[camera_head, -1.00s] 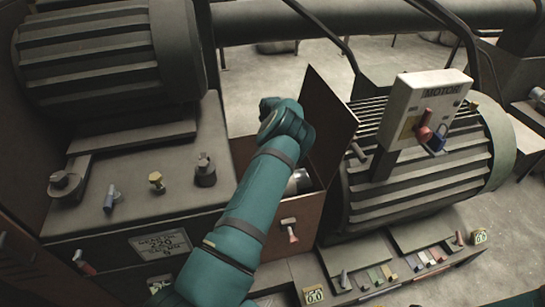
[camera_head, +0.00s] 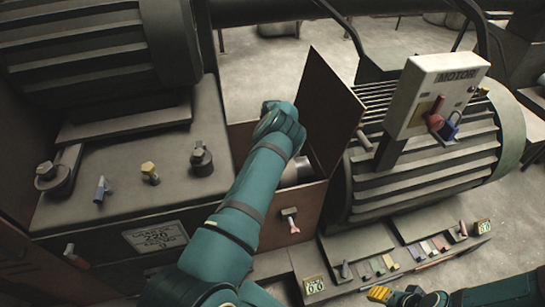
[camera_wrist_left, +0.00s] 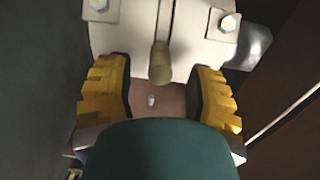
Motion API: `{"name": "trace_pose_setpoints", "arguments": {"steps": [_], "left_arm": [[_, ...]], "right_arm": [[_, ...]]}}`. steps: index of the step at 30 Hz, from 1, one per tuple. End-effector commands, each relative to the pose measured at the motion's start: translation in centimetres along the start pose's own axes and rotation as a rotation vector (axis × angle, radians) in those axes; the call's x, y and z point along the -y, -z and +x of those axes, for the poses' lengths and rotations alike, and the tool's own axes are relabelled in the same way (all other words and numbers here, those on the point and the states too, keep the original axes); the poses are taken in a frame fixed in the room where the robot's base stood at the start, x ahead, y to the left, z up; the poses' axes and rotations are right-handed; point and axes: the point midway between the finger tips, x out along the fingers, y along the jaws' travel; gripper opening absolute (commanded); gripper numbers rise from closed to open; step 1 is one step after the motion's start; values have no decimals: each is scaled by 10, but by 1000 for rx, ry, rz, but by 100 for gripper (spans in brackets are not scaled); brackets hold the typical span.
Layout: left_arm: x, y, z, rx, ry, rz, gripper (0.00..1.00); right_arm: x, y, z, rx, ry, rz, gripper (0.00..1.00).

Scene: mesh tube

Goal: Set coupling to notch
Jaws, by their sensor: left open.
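The coupling (camera_wrist_left: 190,35) is a pale grey metal piece with two bolts and a short brass-coloured handle (camera_wrist_left: 160,62) in the left wrist view. A rounded grey metal part, perhaps the same coupling, shows inside the brown box (camera_head: 298,170) in the head view. My left gripper (camera_wrist_left: 162,95) is open, its yellow fingers on either side of the handle's lower end, apart from it. In the head view my left arm hides this gripper. My right gripper (camera_head: 392,297) shows partly at the bottom edge with a yellow finger; its opening is unclear. I cannot make out the notch.
The brown box's lid (camera_head: 330,105) stands open, and a red-handled lever (camera_head: 290,220) is on its front. A motor with a white switch panel (camera_head: 435,95) stands to the right. A large machine housing (camera_head: 95,60) and its knobbed base are left.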

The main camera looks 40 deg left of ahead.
Motion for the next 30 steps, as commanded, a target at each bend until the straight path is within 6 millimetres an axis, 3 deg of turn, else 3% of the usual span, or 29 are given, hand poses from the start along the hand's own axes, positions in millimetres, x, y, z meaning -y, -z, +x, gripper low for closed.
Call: {"name": "trace_pose_setpoints", "arguments": {"steps": [6, 19, 21, 24, 30], "left_arm": [[0, 0, 27, -1, 1, 0, 54], [0, 0, 33, 0, 1, 0, 53], [0, 0, 33, 0, 1, 0, 28], [0, 0, 33, 0, 1, 0, 0], [0, 0, 32, 2, 1, 0, 0]], "right_arm": [[-2, 1, 6, -3, 0, -1, 47], [-2, 1, 7, -4, 0, -1, 47], [-2, 1, 7, -4, 0, -1, 47], [-2, 1, 7, -4, 0, -1, 47], [-2, 1, 6, -4, 0, -1, 47]]}}
